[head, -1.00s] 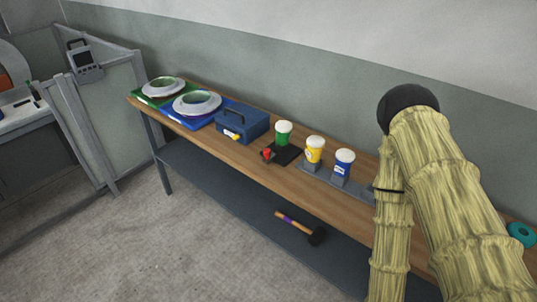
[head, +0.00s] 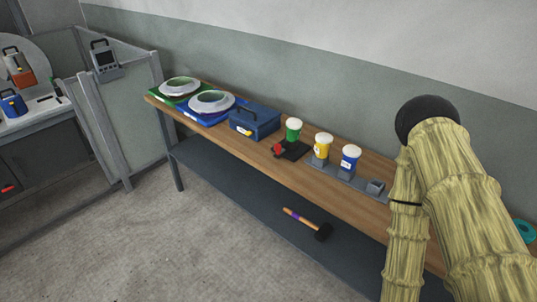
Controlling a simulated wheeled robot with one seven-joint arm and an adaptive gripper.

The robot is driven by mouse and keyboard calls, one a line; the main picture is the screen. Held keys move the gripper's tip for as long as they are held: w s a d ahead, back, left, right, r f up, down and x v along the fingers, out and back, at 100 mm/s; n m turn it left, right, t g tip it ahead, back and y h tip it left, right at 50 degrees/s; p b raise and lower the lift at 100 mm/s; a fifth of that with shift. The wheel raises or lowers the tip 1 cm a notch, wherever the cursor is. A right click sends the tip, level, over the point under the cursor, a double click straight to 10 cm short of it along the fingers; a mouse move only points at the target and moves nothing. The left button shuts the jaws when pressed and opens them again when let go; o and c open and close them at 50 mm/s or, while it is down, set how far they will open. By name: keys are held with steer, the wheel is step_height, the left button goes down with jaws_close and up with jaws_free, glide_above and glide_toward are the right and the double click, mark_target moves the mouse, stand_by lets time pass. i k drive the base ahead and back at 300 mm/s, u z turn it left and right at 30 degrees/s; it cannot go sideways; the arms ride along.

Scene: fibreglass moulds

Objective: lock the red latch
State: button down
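A small red part (head: 8,188) shows on the dark front of the grey cabinet at the far left edge; it is too small and cut off to tell its shape or whether it is locked. Another small red part (head: 278,149) stands on a black plate on the wooden bench, beside a green cup; I cannot tell for certain which one is the latch. My arm, in a yellowish sleeve with a black elbow, fills the right side. My gripper is out of the picture.
The long wooden bench (head: 345,200) carries a blue toolbox (head: 254,122), round moulds, yellow and blue cups on a grey rack. A mallet (head: 307,222) lies on its lower shelf. Grey panels (head: 122,125) stand between bench and cabinet. Open floor lies in front.

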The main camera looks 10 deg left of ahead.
mark_target(280, 151)
steer(key=u, duration=1.1)
steer(key=i, duration=0.5)
